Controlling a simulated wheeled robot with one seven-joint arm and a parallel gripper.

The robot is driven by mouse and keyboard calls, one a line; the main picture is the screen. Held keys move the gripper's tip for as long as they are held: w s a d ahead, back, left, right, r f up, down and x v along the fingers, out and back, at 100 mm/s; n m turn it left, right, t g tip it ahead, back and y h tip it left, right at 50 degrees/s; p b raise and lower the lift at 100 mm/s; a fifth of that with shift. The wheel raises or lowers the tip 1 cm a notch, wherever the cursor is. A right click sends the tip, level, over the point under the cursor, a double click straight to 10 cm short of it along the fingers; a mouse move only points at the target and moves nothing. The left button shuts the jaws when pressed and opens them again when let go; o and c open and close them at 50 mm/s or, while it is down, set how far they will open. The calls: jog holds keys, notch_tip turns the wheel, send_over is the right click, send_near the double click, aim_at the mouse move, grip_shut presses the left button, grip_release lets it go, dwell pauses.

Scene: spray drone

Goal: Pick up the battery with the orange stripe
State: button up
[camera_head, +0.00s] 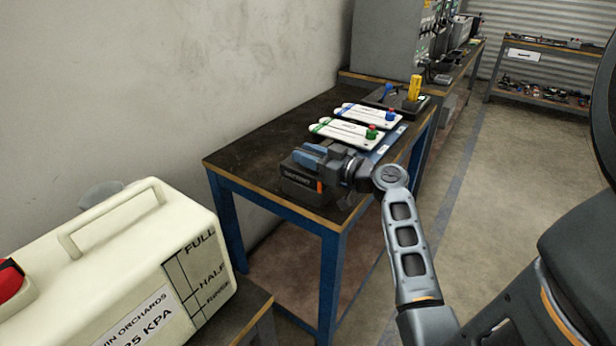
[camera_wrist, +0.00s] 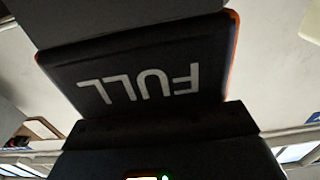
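The dark battery (camera_head: 297,176) with an orange stripe is at the near end of the blue-framed table. Lettering shows on its side facing the head camera. In the wrist view, a dark face (camera_wrist: 150,75) marked "FULL", upside down, with an orange edge fills the middle. My gripper (camera_head: 318,155) is right at the battery, coming in from the right with its blue-grey fingers low over the battery's top. The gap between the fingers and their contact with the battery are not clear. Whether the battery touches the table is also unclear.
Two white panels with coloured knobs (camera_head: 345,134) (camera_head: 367,115) lie behind the gripper on the table (camera_head: 250,146). A tray with a yellow item (camera_head: 414,90) is farther back. A cream tank (camera_head: 110,265) stands front left. The floor to the right is open.

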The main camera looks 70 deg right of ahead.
grip_shut()
dwell(1.0)
jog(key=shift+r, duration=0.15)
